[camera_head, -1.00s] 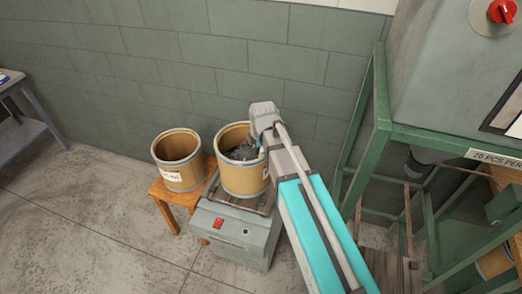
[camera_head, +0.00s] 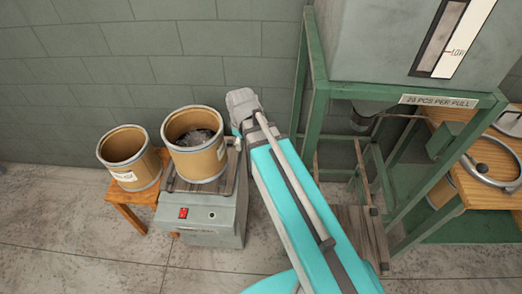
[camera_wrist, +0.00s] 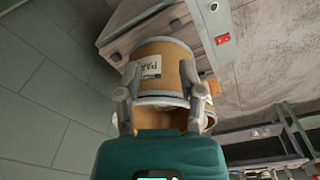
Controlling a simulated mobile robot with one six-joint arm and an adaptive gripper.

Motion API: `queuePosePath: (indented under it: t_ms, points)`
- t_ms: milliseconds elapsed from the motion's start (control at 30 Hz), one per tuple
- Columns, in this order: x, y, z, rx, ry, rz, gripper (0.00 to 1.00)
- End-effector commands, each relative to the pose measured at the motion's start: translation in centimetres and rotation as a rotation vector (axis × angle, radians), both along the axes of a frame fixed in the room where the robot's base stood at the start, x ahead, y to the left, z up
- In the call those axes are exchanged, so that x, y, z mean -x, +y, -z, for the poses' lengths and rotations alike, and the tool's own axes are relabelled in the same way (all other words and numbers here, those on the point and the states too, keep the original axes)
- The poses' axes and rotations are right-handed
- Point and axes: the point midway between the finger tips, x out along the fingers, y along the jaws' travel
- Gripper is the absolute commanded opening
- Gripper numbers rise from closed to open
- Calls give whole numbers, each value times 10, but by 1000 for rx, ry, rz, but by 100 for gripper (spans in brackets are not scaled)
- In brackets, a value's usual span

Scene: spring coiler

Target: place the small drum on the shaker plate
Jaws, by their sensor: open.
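A tan drum (camera_head: 200,160) with grey metal pieces inside stands upright on the shaker plate (camera_head: 222,185), on top of a grey machine. In the wrist view this drum (camera_wrist: 165,62) shows a white label and appears inverted, between the two fingers. My gripper (camera_wrist: 160,74) is open, with a finger at either side of the drum; contact cannot be made out. In the head view my gripper (camera_head: 238,141) is at the drum's right side, its fingers mostly hidden by the wrist.
A second tan drum (camera_head: 130,160), seemingly empty, stands on a wooden stool (camera_head: 130,198) close left of the shaker. A green frame (camera_head: 318,95) with a grey hopper stands to the right. A wooden table (camera_head: 465,180) is at far right. The wall is close behind.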

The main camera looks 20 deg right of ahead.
Motion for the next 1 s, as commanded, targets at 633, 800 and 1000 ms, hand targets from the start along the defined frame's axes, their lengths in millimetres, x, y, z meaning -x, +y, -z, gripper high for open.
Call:
queuePosePath:
  t_ms: [633, 800, 1000]
  points:
    - [55, -50, 0, -4, 69, 746, 50]
    - [55, -50, 0, -4, 69, 749, 50]
    - [55, -50, 0, -4, 69, 747, 50]
